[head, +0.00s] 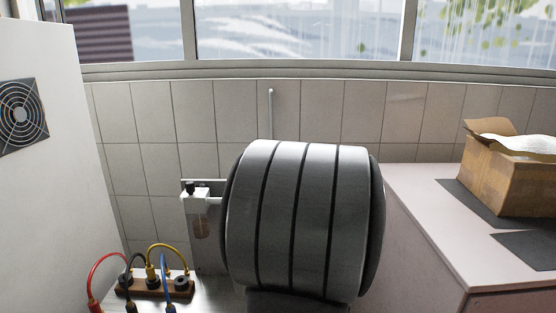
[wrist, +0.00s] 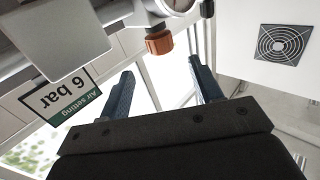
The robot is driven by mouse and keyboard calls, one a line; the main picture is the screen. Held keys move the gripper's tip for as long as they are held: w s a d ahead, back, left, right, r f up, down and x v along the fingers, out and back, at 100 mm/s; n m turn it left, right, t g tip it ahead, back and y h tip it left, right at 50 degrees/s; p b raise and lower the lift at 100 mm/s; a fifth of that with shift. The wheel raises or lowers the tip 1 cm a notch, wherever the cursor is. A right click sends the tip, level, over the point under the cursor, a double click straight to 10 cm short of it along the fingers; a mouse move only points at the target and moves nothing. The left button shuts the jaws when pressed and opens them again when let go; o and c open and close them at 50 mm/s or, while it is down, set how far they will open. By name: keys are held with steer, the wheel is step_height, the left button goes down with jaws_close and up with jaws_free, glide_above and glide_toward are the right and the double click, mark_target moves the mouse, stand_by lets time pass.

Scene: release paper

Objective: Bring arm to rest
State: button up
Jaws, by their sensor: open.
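My gripper (wrist: 161,68) shows in the wrist view, with its two dark fingers wide apart and nothing between them. It is not visible in the head view. Past the fingertips in the wrist view is an orange-brown knob (wrist: 159,42) under a round gauge (wrist: 178,4) at the top edge. The knob appears in line with the gap between the fingers, and I see no contact. A sign reading "Air setting 6 bar" (wrist: 65,95) appears upside down to the left of the fingers.
A cardboard box (head: 510,180) with white paper (head: 515,143) stands on the right counter (head: 425,205). Red, black, yellow and blue leads plug into a wooden block (head: 143,286) at lower left. A white cabinet (head: 50,190) with a fan grille (head: 19,115) stands left. Windows line the back.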

steer(key=x, duration=1.2)
